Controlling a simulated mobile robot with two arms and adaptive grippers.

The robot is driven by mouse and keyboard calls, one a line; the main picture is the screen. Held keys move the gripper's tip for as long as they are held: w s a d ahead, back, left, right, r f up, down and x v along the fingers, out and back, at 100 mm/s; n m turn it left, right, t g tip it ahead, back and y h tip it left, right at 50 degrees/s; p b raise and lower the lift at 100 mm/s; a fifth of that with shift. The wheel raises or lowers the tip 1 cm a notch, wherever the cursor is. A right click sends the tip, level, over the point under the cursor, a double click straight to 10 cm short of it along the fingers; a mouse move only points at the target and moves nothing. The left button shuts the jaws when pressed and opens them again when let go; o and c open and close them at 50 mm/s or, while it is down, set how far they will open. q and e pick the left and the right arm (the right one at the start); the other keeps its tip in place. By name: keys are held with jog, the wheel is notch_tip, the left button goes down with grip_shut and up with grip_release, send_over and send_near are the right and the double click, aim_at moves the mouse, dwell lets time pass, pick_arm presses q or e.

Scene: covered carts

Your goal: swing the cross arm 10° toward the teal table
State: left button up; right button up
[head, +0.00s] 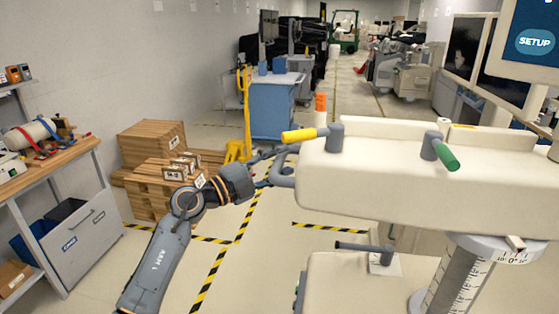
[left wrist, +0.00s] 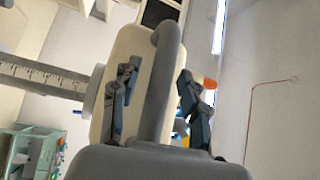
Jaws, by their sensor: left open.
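The cross arm (head: 400,195) is a thick cream-white beam with a yellow-tipped lever (head: 305,134) and a green-tipped lever (head: 444,152) on top. It sits above a column (head: 458,280) with printed scale marks and a degree dial (head: 500,248). A grey loop handle (head: 284,168) projects from its left end. My left gripper (head: 264,180) is at this handle. In the left wrist view the open fingers (left wrist: 160,95) stand on either side of the grey handle bar (left wrist: 163,70). Contact cannot be told. A teal piece of furniture (left wrist: 30,150) shows at lower left there. My right gripper is out of view.
A blue cart (head: 275,110) and a yellow pallet jack (head: 243,115) stand behind the handle. Monitors (head: 470,45) hang at upper right. The taped floor between bench and cross arm is mostly clear.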

pick_arm(q)
jog(key=shift+d, duration=0.1)
grip_shut()
dwell(0.3)
